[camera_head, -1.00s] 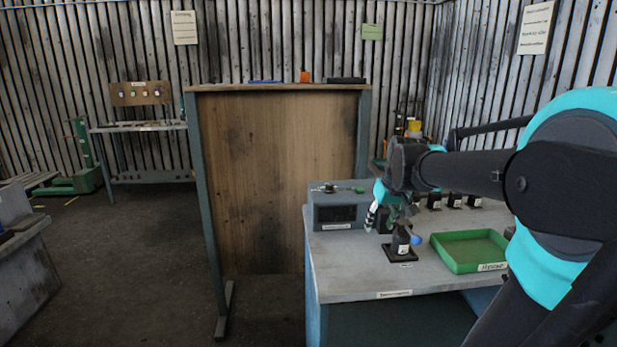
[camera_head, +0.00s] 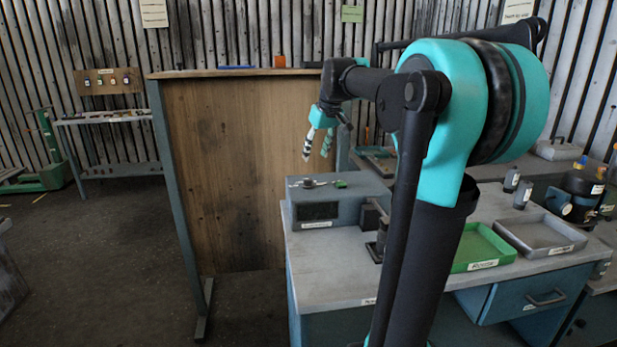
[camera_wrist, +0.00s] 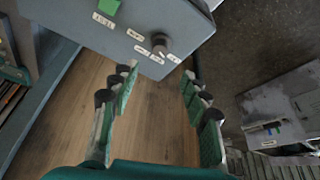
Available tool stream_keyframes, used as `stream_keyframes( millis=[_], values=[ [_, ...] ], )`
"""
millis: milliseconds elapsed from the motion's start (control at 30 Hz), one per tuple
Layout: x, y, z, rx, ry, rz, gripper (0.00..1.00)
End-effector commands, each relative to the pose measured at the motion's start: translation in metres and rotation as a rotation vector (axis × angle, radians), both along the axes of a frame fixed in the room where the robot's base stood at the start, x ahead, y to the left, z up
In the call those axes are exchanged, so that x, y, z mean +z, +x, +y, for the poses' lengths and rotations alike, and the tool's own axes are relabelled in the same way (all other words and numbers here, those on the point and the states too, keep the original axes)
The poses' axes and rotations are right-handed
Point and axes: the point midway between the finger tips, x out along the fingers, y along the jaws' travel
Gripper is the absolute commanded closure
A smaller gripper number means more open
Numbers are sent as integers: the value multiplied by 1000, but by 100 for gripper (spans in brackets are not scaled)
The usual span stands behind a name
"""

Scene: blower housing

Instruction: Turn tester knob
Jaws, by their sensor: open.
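The tester (camera_head: 325,212) is a grey box with a dark front panel at the left end of the bench. Its small dark knob (camera_head: 309,183) stands on the top face, with a green button (camera_head: 341,184) to its right. In the wrist view the round knob (camera_wrist: 160,42) sits among white labels near the tester's edge, with the green button (camera_wrist: 109,7) at the upper left. My gripper (camera_head: 320,146) is above the tester, behind and apart from the knob. In the wrist view my gripper (camera_wrist: 158,78) is open and empty, with the knob beyond its fingertips.
A wooden partition (camera_head: 225,165) stands close behind the tester. A green tray (camera_head: 489,246) and a grey tray (camera_head: 548,229) lie on the bench (camera_head: 345,258) to the right. Dark bottles (camera_head: 512,180) stand behind them. My arm hides part of the bench.

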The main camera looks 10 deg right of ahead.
Motion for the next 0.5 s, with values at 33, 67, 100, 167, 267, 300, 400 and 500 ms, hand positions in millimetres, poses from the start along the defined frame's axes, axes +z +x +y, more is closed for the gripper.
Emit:
stream_keyframes(
  millis=[33, 67, 100, 167, 267, 300, 400, 500],
  values=[
    [-10, 4, 2, 1, 0, 0, 53],
    [-16, 6, 3, 1, 0, 0, 53],
    [-23, 9, 4, 2, -1, 0, 53],
    [-34, 13, 6, 2, -1, 0, 53],
    [-52, 20, 9, 1, 0, 0, 53],
    [-59, 23, 10, 1, 0, 0, 53],
    [-75, 28, 12, 1, 0, 0, 53],
    [-87, 33, 14, 0, 0, 0, 53]
  ],
)
